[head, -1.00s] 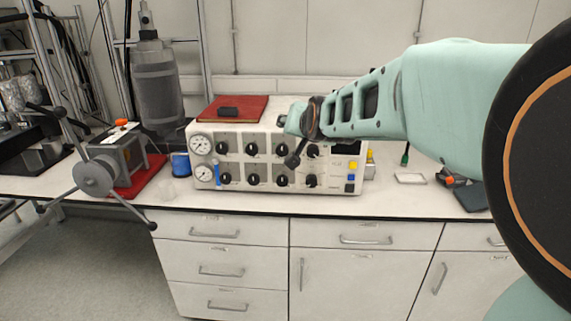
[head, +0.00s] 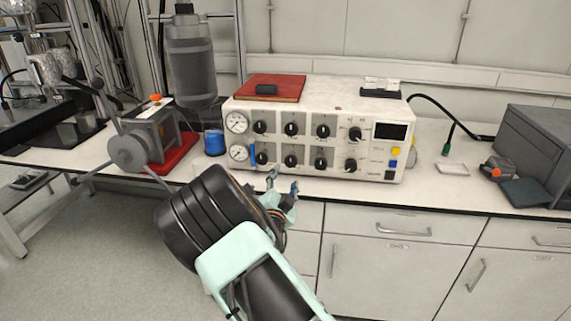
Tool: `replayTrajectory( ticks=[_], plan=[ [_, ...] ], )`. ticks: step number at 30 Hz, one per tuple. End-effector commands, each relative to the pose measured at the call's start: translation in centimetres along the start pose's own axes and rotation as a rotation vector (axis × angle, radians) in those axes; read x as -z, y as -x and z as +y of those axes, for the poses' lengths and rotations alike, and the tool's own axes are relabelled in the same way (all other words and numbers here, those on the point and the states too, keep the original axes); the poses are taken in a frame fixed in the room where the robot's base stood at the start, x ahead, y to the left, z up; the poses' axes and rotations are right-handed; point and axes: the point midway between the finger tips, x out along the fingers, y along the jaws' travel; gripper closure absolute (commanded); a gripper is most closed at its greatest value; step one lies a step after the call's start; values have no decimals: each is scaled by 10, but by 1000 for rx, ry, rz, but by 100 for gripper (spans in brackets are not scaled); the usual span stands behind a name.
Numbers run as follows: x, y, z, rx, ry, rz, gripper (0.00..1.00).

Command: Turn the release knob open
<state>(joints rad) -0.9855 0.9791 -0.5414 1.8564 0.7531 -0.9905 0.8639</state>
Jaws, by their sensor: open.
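The white control box (head: 365,112) stands on the bench with two rows of black knobs on its front. The upper row holds knobs such as this black knob (head: 291,129), and the lower row holds others such as this black knob (head: 351,165). I cannot tell which one is the release knob, as labels are too small to read. My gripper (head: 283,180) is open and empty, in front of the box's lower edge. Its fingers point up toward the panel, below the lower row, and appear apart from every knob.
Two round gauges (head: 237,122) sit at the panel's left. A grey device with a spoked handwheel (head: 127,152) stands on a red base (head: 178,155) at left. A blue spool (head: 214,142) lies between. A grey box (head: 540,150) stands far right. Bench drawers are below.

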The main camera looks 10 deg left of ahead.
Motion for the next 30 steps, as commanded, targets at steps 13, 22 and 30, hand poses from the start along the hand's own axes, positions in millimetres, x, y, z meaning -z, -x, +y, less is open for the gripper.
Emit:
replayTrajectory(
  ticks=[13,22,30],
  plan=[
    [-1,-44,4,6,-5,14,51],
    [-1,-89,4,6,-5,13,51],
    [-1,-106,4,4,-5,12,51]
  ],
)
